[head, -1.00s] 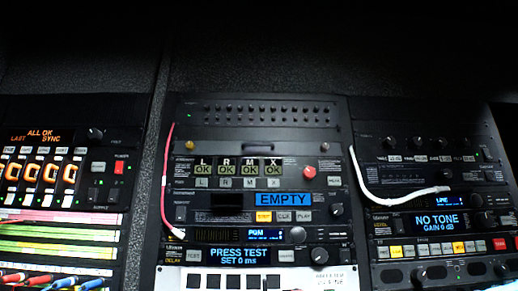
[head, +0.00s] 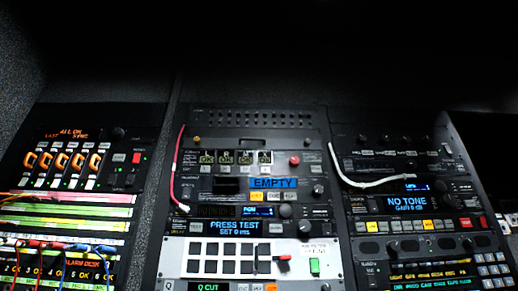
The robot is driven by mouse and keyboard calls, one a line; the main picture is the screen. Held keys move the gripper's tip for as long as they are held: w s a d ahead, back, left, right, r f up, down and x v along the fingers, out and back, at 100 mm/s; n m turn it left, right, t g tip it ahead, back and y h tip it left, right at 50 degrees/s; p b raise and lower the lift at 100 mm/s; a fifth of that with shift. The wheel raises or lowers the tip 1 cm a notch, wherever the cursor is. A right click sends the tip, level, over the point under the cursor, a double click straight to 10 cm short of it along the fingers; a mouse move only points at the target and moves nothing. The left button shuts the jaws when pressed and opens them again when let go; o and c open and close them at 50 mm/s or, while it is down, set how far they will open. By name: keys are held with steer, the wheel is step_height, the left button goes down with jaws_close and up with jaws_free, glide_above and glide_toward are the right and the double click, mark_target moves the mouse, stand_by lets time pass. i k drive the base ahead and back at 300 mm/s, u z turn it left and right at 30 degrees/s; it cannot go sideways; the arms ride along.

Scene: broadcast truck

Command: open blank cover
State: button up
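The middle rack has a plain dark panel (head: 252,146) with a small handle at its middle, below the row of small jacks. It looks like the blank cover, and it lies flat against the rack. A small yellowish knob (head: 197,140) is at its left end, and a darker one sits near its right end. My gripper is not in view.
Below are a row of OK displays (head: 235,157), a red knob (head: 294,160), a blue EMPTY display (head: 273,183) and a white button panel (head: 240,259). A red cable (head: 174,165) hangs on the left; a white cable (head: 375,184) crosses the right rack.

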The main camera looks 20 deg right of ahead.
mark_target(243, 144)
steer(key=k, duration=1.1)
steer(key=u, duration=0.7)
steer(key=i, duration=1.75)
steer(key=z, duration=0.3)
